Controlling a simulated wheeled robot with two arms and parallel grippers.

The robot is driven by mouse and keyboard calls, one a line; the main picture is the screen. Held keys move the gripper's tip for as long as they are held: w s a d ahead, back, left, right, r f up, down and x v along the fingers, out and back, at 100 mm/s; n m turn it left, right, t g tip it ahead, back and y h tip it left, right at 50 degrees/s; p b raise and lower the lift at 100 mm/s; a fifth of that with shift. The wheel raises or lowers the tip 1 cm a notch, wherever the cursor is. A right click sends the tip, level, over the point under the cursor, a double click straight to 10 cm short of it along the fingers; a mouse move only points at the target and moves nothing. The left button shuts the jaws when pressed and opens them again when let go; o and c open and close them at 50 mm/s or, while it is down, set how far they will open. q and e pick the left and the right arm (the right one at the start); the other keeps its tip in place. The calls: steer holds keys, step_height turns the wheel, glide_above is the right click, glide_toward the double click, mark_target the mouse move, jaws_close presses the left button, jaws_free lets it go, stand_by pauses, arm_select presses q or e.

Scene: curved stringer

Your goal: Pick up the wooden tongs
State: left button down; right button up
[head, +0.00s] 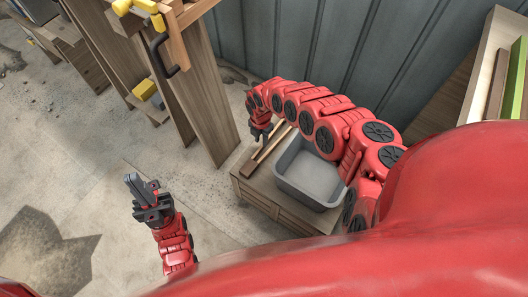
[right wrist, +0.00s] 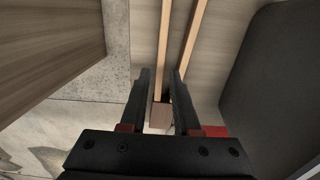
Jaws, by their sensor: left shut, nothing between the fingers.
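The wooden tongs (head: 271,146) lie on top of a low wooden cabinet (head: 262,185) in the head view, partly hidden by my right gripper. In the right wrist view the tongs (right wrist: 163,55) show as two long pale strips running up the picture, with a darker block at the near end. My right gripper (head: 262,138) is over the tongs. In the right wrist view its fingers (right wrist: 160,75) are apart, with the left strip seen between them and the right strip passing by the right fingertip. Contact cannot be told. My left gripper (head: 131,182) is shut and empty, over the floor.
A grey bin (head: 310,172) stands on the cabinet just right of the tongs. It is the dark wall (right wrist: 285,75) in the right wrist view. A tall wooden panel (head: 190,85) rises left of the cabinet. The floor (head: 90,150) at left is mostly clear.

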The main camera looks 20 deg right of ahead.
step_height(320, 180, down, 4)
steer(key=shift+s+a+f+b, duration=0.1)
steer(key=shift+a+f+b, duration=0.1)
steer(key=shift+b, duration=0.85)
steer(key=shift+d+f, duration=0.2)
steer(key=shift+f, duration=0.15)
steer(key=shift+r, duration=0.1)
jaws_close()
